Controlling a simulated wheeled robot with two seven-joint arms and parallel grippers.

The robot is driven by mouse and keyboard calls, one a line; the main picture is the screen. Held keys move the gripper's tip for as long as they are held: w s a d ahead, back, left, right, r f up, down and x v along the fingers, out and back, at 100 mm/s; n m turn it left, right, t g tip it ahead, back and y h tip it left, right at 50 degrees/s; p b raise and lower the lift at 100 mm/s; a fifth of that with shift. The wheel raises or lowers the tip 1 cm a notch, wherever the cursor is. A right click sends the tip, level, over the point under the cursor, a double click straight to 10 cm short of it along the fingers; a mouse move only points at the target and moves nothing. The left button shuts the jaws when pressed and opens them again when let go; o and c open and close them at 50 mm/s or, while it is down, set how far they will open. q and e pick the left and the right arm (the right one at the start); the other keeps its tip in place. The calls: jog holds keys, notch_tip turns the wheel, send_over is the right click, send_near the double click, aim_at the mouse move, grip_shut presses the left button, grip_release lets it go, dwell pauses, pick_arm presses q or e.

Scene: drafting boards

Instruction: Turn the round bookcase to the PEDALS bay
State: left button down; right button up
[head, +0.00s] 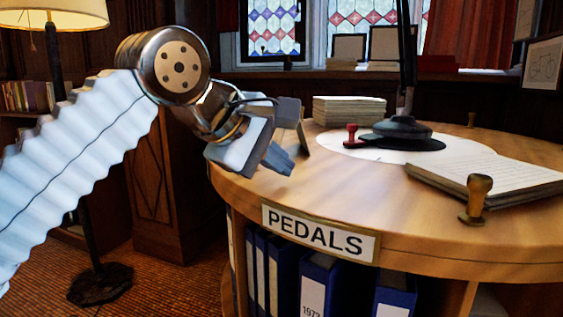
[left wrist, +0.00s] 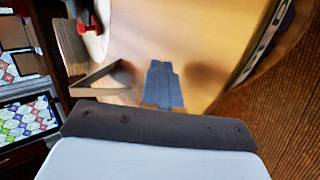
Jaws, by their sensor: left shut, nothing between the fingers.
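The round bookcase (head: 400,222) has a pale wooden top and fills the right of the head view. A sign reading PEDALS (head: 318,234) is on its rim, facing me, above a bay of blue binders (head: 318,285). A wooden knob on a brass base (head: 477,198) stands upright near the top's front edge, right of the sign. My left gripper (head: 282,160) is shut and empty over the left part of the top, left of the knob and apart from it. In the left wrist view its blue fingers (left wrist: 163,85) are together above the wood; I cannot tell if they touch it.
On the top are a paper stack (head: 348,110), a red stamp (head: 351,135), a black lamp base (head: 403,132) and open papers (head: 490,176). A small angled stand (left wrist: 105,78) is close beside my fingers. A floor lamp (head: 60,130) stands left.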

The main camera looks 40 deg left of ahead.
pick_arm(q)
jog(key=shift+a, duration=0.1)
jog(key=shift+m+h, duration=0.4)
jog(key=shift+w+a+p, duration=0.2)
jog(key=shift+w+a, duration=0.05)
jog(key=shift+a, duration=0.65)
jog(key=shift+w+a+p, duration=0.15)
jog(key=shift+w+a, duration=0.15)
jog(key=shift+a, duration=0.6)
jog(key=shift+w+a+p, duration=0.2)
jog(key=shift+w+a, duration=0.05)
jog(key=shift+a, duration=0.75)
jog(key=shift+m+g, duration=0.3)
jog(key=a, duration=0.1)
jog(key=w+a+p, duration=0.2)
jog(key=a, duration=0.1)
jog(key=shift+r, duration=0.1)
jog(key=shift+w+a+h+p, duration=0.15)
jog(key=shift+a+h+p, duration=0.15)
jog(key=shift+a, duration=0.3)
